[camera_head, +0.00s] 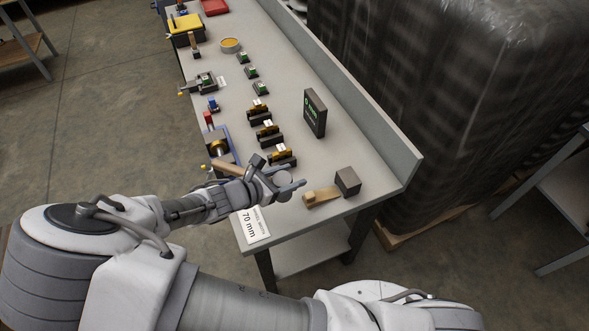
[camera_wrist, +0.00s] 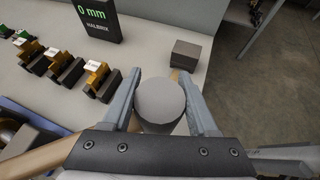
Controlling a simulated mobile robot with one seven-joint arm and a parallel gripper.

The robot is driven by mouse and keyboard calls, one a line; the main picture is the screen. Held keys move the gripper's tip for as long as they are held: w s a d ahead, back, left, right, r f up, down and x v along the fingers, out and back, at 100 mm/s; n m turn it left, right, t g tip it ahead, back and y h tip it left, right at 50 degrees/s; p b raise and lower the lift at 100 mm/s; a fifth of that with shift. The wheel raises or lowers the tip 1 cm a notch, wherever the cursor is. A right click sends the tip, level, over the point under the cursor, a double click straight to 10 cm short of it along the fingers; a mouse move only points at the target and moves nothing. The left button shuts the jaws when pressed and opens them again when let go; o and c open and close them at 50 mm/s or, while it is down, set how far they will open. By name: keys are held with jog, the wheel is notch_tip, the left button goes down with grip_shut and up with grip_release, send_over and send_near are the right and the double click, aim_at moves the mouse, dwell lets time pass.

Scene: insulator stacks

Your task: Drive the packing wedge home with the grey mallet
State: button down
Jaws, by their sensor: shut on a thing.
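My gripper (camera_head: 285,182) is shut on the grey mallet, above the near end of the bench. The mallet's round grey head (camera_wrist: 160,100) sits between the fingers in the wrist view, and its wooden handle (camera_head: 228,167) sticks out to the left. The tan wooden packing wedge (camera_head: 322,196) lies on the bench just right of the gripper. Its thinner end points at a dark block (camera_head: 348,181), close to it; I cannot tell whether they touch. In the wrist view the block (camera_wrist: 187,53) shows beyond the fingers, and the wedge is mostly hidden.
A row of dark blocks with amber pieces (camera_head: 267,132) stands left of a black display (camera_head: 315,113). A white "70 mm" label (camera_head: 251,226) marks the near corner. A raised ledge (camera_head: 370,130) bounds the right side.

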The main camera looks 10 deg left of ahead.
jog(key=b, duration=0.8)
send_near(310, 192)
jog(key=w+f, duration=0.2)
jog(key=w, duration=0.1)
jog(key=shift+w+d+f, duration=0.2)
jog(key=shift+w+f, duration=0.1)
jog(key=shift+f, duration=0.05)
jog(key=shift+w+d+r+p, duration=0.25)
jog(key=shift+d+p, duration=0.1)
jog(key=shift+p, duration=0.15)
jog(key=shift+w+d, duration=0.5)
jog(key=shift+d, duration=0.35)
jog(key=shift+d, duration=0.15)
jog(key=shift+w+d+b, duration=0.1)
jog(key=shift+w+d, duration=0.4)
jog(key=shift+d, duration=0.25)
jog(key=shift+w+d+b, duration=0.1)
jog(key=shift+w+d, duration=0.4)
jog(key=shift+d, duration=0.25)
jog(key=shift+w+d+b, duration=0.1)
jog(key=shift+w+d, duration=0.4)
jog(key=shift+d, duration=0.3)
jog(key=shift+w+d, duration=0.1)
jog(key=shift+d, duration=0.2)
jog(key=shift+a, duration=0.15)
